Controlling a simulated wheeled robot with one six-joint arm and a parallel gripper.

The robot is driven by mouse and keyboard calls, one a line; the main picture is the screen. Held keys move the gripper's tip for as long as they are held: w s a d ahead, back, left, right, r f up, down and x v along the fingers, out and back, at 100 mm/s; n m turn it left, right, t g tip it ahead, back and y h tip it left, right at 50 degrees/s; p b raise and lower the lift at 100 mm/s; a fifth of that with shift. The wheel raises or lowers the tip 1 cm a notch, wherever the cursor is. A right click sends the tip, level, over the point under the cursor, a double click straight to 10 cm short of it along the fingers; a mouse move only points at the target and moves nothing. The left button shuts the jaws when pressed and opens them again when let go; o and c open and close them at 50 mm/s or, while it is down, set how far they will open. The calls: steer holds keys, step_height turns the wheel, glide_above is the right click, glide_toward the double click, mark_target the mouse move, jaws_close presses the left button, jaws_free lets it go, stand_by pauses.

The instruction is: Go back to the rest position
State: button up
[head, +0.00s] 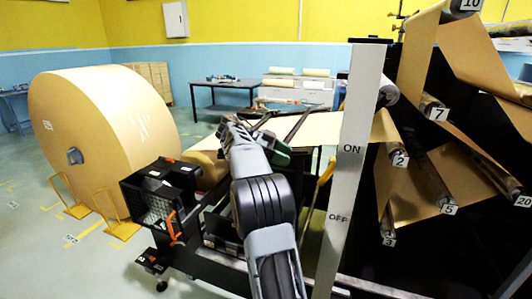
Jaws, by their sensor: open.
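My arm reaches up from the bottom middle of the head view. My gripper (284,120) is at its far end, beyond the wrist, with two dark fingers apart and nothing seen between them. Part of the gripper is hidden behind my own wrist. It appears in front of or above the brown paper web (328,127); the gap between them cannot be told.
A huge kraft roll (105,130) stands at left behind yellow stands (118,215). A black mesh box (155,200) is left of my arm. A pale ON/OFF post (345,170) and numbered rollers (432,107) stand at right. A table (225,83) is behind.

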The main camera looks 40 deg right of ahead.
step_height(320, 180, down, 7)
steer(key=w+n+t, duration=0.2)
steer(key=n+t, duration=0.1)
steer(key=n, duration=0.6)
steer(key=a+f+n+t+y+p, duration=0.2)
steer(key=a+f+n+t, duration=0.15)
steer(key=a+n, duration=0.45)
steer(key=s+a+r+n+t+y+p, duration=0.1)
steer(key=s+a+n, duration=0.3)
steer(key=a, duration=0.4)
steer(key=s+a+r+n+t+y+p, duration=0.1)
steer(key=s+a+n+t+y+p, duration=0.2)
steer(key=a, duration=0.5)
steer(key=s+a+r+n+t+y+p, duration=0.1)
steer(key=s+a+n+t+y+p, duration=0.1)
steer(key=s+a+n, duration=0.3)
steer(key=s+a+t, duration=0.1)
steer(key=s+a, duration=0.1)
steer(key=a, duration=0.1)
steer(key=shift+y+p, duration=0.35)
steer(key=shift+y, duration=0.05)
steer(key=shift+c, duration=0.8)
